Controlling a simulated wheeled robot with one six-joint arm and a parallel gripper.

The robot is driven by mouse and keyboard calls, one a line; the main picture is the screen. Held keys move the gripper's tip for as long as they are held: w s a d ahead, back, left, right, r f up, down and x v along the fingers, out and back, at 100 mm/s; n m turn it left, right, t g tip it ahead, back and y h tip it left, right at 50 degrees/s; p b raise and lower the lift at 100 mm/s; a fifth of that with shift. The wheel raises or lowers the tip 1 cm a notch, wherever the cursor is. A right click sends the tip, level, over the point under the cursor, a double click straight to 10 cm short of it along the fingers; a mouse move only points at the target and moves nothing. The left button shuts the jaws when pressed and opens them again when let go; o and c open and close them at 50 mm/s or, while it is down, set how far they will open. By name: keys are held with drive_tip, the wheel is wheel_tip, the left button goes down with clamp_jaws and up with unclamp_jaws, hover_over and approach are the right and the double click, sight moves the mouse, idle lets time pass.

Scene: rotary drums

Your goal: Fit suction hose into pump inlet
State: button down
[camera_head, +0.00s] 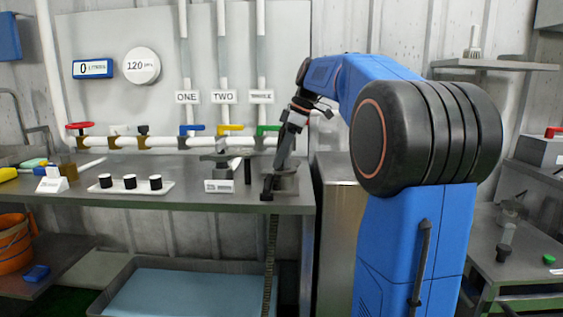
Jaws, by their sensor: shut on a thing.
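My blue arm reaches over the right end of the steel bench, and my gripper (281,163) points down there. It is shut on what appears to be the upper end of the dark suction hose (271,245). The ribbed hose hangs down in front of the bench edge. A small black part (267,188) is at the bench edge beside the gripper; I cannot tell whether it belongs to the hose. A low round grey fitting (286,183) stands right behind the gripper, partly hidden. I cannot tell for certain which fitting is the pump inlet.
A white label block (219,186) and grey hardware (221,159) stand left of the gripper. A white tray (124,188) holds 3 black-topped cups. Pipes with coloured valves (190,129) run along the wall. A blue-bottomed tray (180,292) lies below the bench.

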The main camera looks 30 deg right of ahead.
wheel_tip(320, 180, up, 9)
drive_tip(key=shift+r, duration=0.2)
